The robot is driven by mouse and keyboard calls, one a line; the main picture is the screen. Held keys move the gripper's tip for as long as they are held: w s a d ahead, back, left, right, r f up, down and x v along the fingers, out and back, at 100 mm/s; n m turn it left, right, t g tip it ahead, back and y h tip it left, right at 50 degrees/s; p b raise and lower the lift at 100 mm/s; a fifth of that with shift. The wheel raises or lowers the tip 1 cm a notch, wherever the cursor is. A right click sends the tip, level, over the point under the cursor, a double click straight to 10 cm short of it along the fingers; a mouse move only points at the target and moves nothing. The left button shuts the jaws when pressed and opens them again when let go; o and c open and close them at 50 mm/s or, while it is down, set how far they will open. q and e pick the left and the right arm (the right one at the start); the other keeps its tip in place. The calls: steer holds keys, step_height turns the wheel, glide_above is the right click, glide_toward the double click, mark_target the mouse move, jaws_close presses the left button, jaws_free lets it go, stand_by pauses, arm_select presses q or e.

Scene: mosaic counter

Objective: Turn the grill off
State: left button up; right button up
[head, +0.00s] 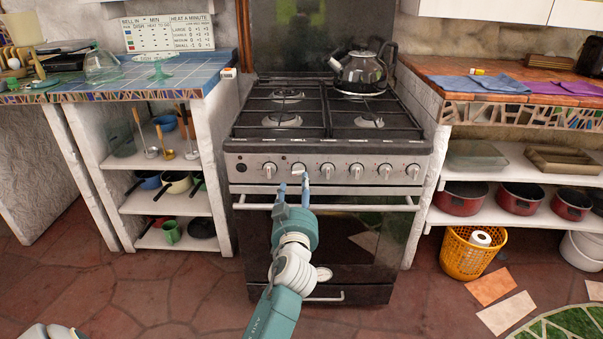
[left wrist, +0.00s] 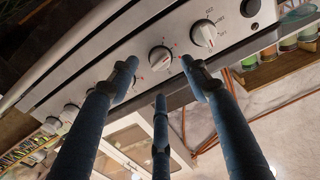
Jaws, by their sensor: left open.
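The stove (head: 330,160) has a front panel with a row of several silver knobs. My left gripper (head: 293,184) is open and empty in front of the panel, by the second knob from the left (head: 299,169). In the left wrist view, that knob (left wrist: 160,57) lies between and just beyond the spread fingertips (left wrist: 158,76); I see no clear contact. The leftmost knob (head: 269,170) has printed numbers around it and appears at upper right in the left wrist view (left wrist: 203,33). I cannot read which knob is the grill's.
A handle bar (head: 350,207) crosses the oven door below the knobs, close to my left gripper. A kettle (head: 361,72) stands on the back right burner. Shelves with pots flank the stove. A yellow basket (head: 467,257) stands on the floor at right.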

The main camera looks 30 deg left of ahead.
mark_target(299, 175)
arm_select(q)
steer(key=x, duration=0.6)
steer(key=shift+w+a, duration=0.2)
steer(key=shift+w, duration=0.15)
arm_select(e)
steer(key=shift+v, duration=0.85)
arm_select(q)
steer(key=c, duration=1.1)
